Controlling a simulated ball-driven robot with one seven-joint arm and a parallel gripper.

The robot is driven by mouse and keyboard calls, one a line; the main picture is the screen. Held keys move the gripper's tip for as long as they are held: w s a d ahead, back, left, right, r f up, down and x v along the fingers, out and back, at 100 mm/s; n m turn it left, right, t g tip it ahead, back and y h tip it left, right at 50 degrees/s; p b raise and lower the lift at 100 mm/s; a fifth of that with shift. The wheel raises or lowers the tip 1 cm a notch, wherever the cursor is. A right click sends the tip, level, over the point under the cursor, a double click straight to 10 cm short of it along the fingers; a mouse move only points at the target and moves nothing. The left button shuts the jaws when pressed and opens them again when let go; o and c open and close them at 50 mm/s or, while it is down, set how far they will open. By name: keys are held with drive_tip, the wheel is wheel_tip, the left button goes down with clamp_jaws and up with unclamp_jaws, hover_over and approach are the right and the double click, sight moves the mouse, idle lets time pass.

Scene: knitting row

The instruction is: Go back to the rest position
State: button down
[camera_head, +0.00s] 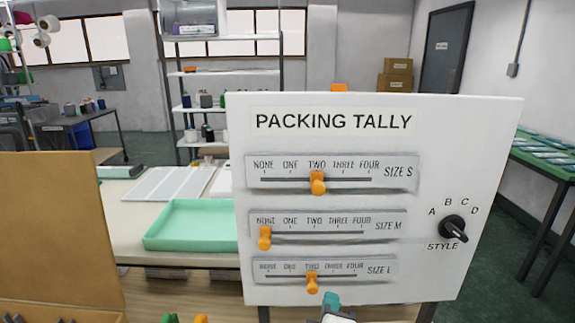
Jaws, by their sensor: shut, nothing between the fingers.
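My gripper (332,301) shows at the bottom edge, just below the PACKING TALLY board (340,103). Its teal tip is visible, shut and empty, below the SIZE L slider. Most of my arm is out of view. The SIZE S slider's orange knob (318,183) stands at TWO. The SIZE M knob (265,238) stands at NONE. The SIZE L knob (312,282) stands at TWO. The black STYLE dial (453,228) has its pale mark toward the lower right, below the letter D.
A mint tray (160,243) lies on the table behind the board at left. A brown cardboard panel (50,220) stands at the left edge. Green and orange items (200,319) peek in at the bottom. A green-topped table (545,165) stands at right.

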drive_tip(key=s+d+f+m+g+h, duration=0.1)
drive_tip(key=s+d+f+m+g, duration=0.65)
drive_tip(key=s+d+f, duration=0.6)
drive_tip(key=s+d+f+m+g+y, duration=0.1)
drive_tip(key=s+d+f+m+g, duration=0.1)
drive_tip(key=s, duration=0.4)
drive_tip(key=s+d+f+m+g+y, duration=0.1)
drive_tip(key=s+d+f+m+g, duration=0.1)
drive_tip(key=s+f, duration=0.2)
drive_tip(key=s+d+f+m+g+y, duration=0.1)
drive_tip(key=s+d+f+m+g, duration=0.1)
drive_tip(key=s, duration=0.7)
drive_tip(key=shift+s+f+m+g, duration=0.15)
drive_tip(key=shift+f+m+g, duration=0.2)
drive_tip(key=shift+f+m, duration=0.35)
